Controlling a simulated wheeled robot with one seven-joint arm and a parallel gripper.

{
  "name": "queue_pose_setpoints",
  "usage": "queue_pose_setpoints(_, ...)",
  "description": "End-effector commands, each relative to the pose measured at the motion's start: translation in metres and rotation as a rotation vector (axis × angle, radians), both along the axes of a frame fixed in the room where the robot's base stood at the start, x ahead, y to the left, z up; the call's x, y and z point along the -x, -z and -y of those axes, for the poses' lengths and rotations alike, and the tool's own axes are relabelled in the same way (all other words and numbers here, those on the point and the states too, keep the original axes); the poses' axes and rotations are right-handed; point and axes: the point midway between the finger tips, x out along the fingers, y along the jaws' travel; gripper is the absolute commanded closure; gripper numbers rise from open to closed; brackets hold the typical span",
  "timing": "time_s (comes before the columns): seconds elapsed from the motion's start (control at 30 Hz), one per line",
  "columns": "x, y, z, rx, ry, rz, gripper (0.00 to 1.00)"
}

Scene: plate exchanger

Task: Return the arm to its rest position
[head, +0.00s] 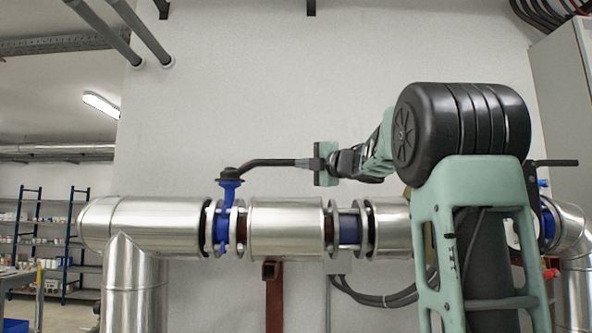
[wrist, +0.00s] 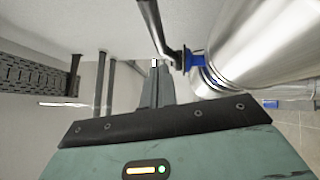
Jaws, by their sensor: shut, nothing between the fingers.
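My gripper (head: 318,163) is at the end of my arm, stretched to the left in front of the pipe run. In the head view it overlaps the free end of a black valve lever (head: 270,162); I cannot tell there whether they touch. The lever points right from a blue valve (head: 229,190). In the wrist view my gripper (wrist: 155,65) is shut with nothing between its fingers. The lever (wrist: 158,27) and blue valve (wrist: 187,60) show beyond the fingertips, up and to the right.
The silver pipe (head: 285,228) runs across below my arm. Another black lever (head: 555,162) sits at the right, behind my arm. A grey cabinet (head: 562,105) stands at the far right. Shelves (head: 45,230) stand far left. The wall space above the pipe is clear.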

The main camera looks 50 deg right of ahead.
Motion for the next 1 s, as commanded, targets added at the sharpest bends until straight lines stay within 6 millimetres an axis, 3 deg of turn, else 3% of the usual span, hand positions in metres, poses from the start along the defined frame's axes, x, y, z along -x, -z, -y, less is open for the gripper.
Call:
queue_pose_setpoints(0.1, 0.021, 0.006, -0.001, 0.002, 0.001, 0.001, 1.0)
queue_pose_setpoints(0.3, 0.043, 0.008, -0.003, 0.001, 0.0, 0.0, 1.0)
queue_pose_setpoints(0.67, 0.047, 0.008, -0.005, -0.006, -0.004, 0.0, 1.0)
queue_pose_setpoints(0.77, 0.032, 0.015, -0.015, -0.06, -0.015, 0.013, 1.0)
queue_pose_setpoints(0.87, -0.002, 0.034, -0.043, -0.198, -0.036, 0.028, 1.0)
queue_pose_setpoints(1.0, -0.054, 0.088, -0.106, -0.484, -0.052, -0.014, 1.0)
